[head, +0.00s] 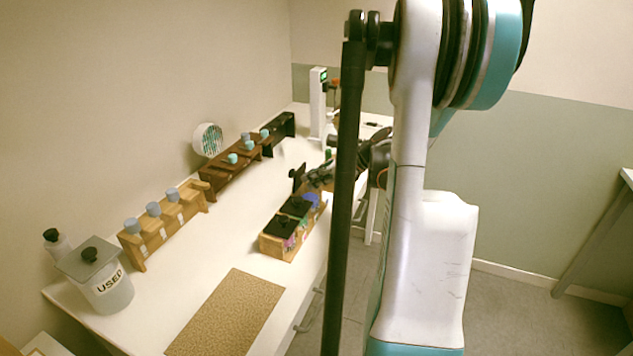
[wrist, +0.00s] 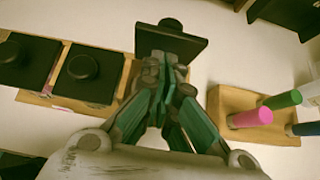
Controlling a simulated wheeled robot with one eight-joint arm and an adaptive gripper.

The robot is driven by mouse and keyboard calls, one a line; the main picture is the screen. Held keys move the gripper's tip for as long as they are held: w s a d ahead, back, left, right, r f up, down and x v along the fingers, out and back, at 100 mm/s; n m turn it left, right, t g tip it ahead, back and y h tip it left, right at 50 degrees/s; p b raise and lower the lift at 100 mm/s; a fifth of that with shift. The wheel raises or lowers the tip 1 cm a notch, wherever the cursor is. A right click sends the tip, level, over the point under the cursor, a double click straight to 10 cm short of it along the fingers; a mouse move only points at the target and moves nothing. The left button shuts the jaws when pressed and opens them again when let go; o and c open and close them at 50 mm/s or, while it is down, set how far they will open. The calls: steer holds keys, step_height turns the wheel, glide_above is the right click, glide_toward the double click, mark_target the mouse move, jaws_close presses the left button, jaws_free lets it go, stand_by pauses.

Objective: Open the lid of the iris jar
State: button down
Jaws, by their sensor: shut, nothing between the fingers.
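A wooden box (head: 274,249) on the white table holds a row of jars. Two jars have flat black knobbed lids (head: 279,226), lying shut; they also show in the wrist view (wrist: 86,66). The far jar shows purple (head: 311,200), and its black lid (head: 297,178) stands raised and tilted behind it. In the wrist view this lid (wrist: 172,42) stands just beyond my fingertips. I cannot read a label naming the iris jar. My gripper (wrist: 162,72) is shut and empty, over the end of the row; whether it touches the lid is unclear. The fingers hide this jar's opening.
A wooden tray (wrist: 232,100) with pink, green and blue sticks lies right of the gripper in the wrist view. Bottle racks (head: 160,225) line the wall. A jar marked USED (head: 112,290) and a brown mat (head: 228,310) are nearer.

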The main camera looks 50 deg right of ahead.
steer(key=shift+w+a+r+g+p, duration=0.2)
steer(key=shift+w+r+g+p, duration=0.25)
steer(key=shift+p, duration=0.4)
steer(key=shift+w+g+p, duration=0.25)
steer(key=shift+w+p, duration=0.05)
steer(key=shift+w, duration=0.25)
steer(key=shift+r, duration=0.1)
